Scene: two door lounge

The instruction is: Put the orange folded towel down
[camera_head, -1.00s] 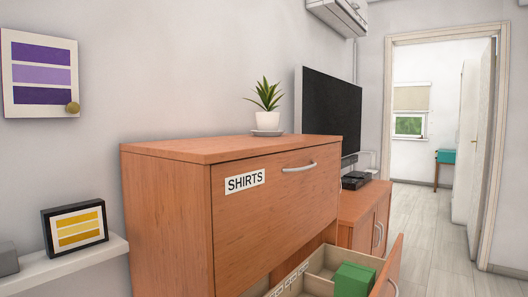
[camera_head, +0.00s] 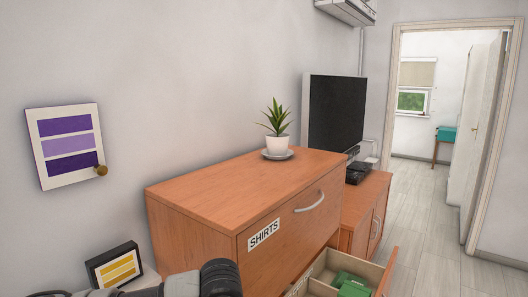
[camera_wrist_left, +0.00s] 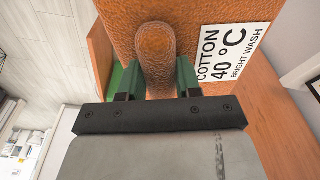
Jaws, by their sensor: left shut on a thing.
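The orange folded towel (camera_wrist_left: 130,15) fills the upper part of the left wrist view. It carries a white label (camera_wrist_left: 232,50) reading "COTTON 40°C BRIGHT WASH". My left gripper (camera_wrist_left: 156,75) is shut on a rounded orange ridge of the towel, with one dark green finger on each side. In the head view only part of my left arm shows at the bottom left; the towel and the gripper's fingers are out of that view. My right gripper is in neither view.
A wooden dresser (camera_head: 200,190) marked "SHIRTS" has an open lower drawer (camera_head: 385,270) holding green folded items (camera_head: 350,282). A potted plant (camera_head: 277,130) stands on its top, which is otherwise clear. A TV (camera_head: 335,110) stands behind. A framed yellow picture (camera_head: 117,266) sits at lower left.

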